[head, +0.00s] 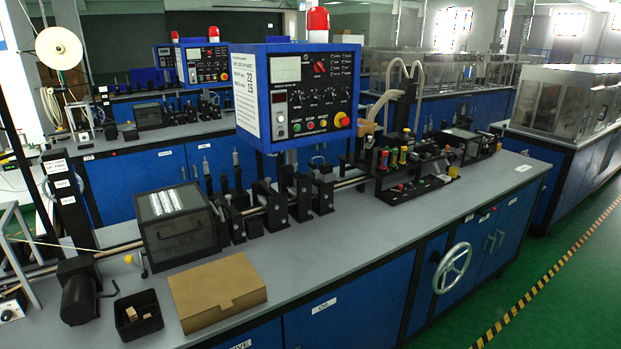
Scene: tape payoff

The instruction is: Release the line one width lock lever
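The nearer machine line runs along a grey bench top (370,235) with blue cabinets below. A row of black guide blocks (270,205) stands on a rail in its middle, next to a dark clear-sided box (177,225). A rack with coloured knobs (402,158) stands further right. I cannot tell which part is the width lock lever; any lever among these parts is too small to make out. Neither of my grippers is in view.
A blue control panel (310,95) with a sheet reading 22 and 15 rises over the bench. A brown carton (215,290) and a black tray (138,315) with small blocks lie at the front left. A handwheel (452,268) projects from the cabinet front. Green floor (560,310) is clear at right.

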